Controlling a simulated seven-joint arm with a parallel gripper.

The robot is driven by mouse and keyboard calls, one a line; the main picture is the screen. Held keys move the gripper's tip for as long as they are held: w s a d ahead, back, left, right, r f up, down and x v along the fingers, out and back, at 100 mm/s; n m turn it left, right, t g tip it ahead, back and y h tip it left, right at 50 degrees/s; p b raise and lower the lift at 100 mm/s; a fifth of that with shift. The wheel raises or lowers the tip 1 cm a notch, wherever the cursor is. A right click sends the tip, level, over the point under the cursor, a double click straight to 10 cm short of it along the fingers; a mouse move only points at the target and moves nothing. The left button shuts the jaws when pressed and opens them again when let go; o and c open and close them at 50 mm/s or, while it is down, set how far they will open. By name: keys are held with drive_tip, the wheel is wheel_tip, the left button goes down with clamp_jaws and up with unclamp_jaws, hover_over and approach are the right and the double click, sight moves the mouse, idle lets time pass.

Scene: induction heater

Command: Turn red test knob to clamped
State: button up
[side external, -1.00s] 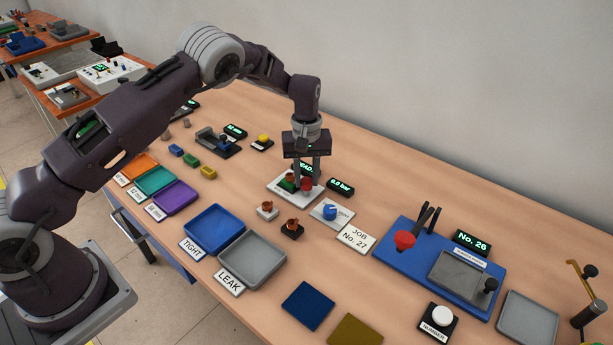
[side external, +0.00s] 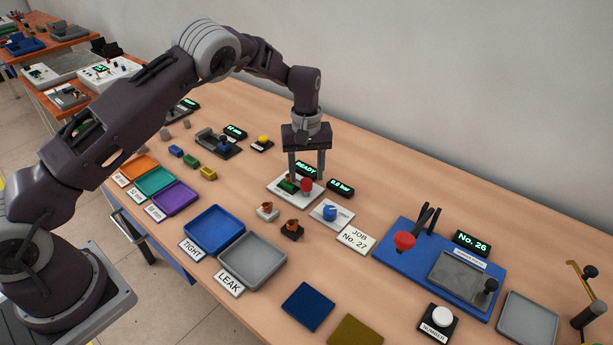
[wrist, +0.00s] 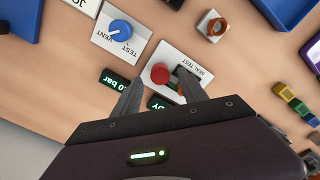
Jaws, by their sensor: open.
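The red knob (side external: 306,185) stands on the white seal test plate (side external: 277,193), right of a green block (side external: 285,187) with a copper-coloured part by it. My gripper (side external: 306,178) is open and empty, fingers pointing down above the plate. In the wrist view the red knob (wrist: 160,74) lies between the lines of my two fingers (wrist: 160,84); I cannot tell whether a finger touches it. The right finger partly covers the green block and copper part (wrist: 180,88). The knob's marked position cannot be read.
A blue test/vent knob (side external: 330,212) is on a plate just in front. Two copper fittings on small bases (side external: 267,210) (side external: 292,229) sit in front, with a blue tray (side external: 214,229) and grey tray (side external: 252,260) beyond.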

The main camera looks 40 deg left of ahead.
sight(306, 181)
wheel_tip(306, 181, up, 5)
drive_tip(key=shift+r, duration=0.1)
drive_tip(key=s+r+m+t+h, duration=0.1)
drive_tip(key=s+r+m+t, duration=0.1)
drive_tip(key=s+r, duration=0.75)
drive_tip(key=s+r+m+t, duration=0.1)
drive_tip(key=s+r+m, duration=0.1)
drive_tip(key=s+r, duration=0.8)
drive_tip(key=s+r+m+t, duration=0.1)
drive_tip(key=s+m, duration=0.1)
drive_tip(key=s, duration=0.7)
drive_tip(key=s+d+r+m+t+y, duration=0.1)
drive_tip(key=s+m, duration=0.2)
drive_tip(key=s, duration=0.6)
drive_tip(key=shift+s+t, duration=0.2)
drive_tip(key=shift+t, duration=0.1)
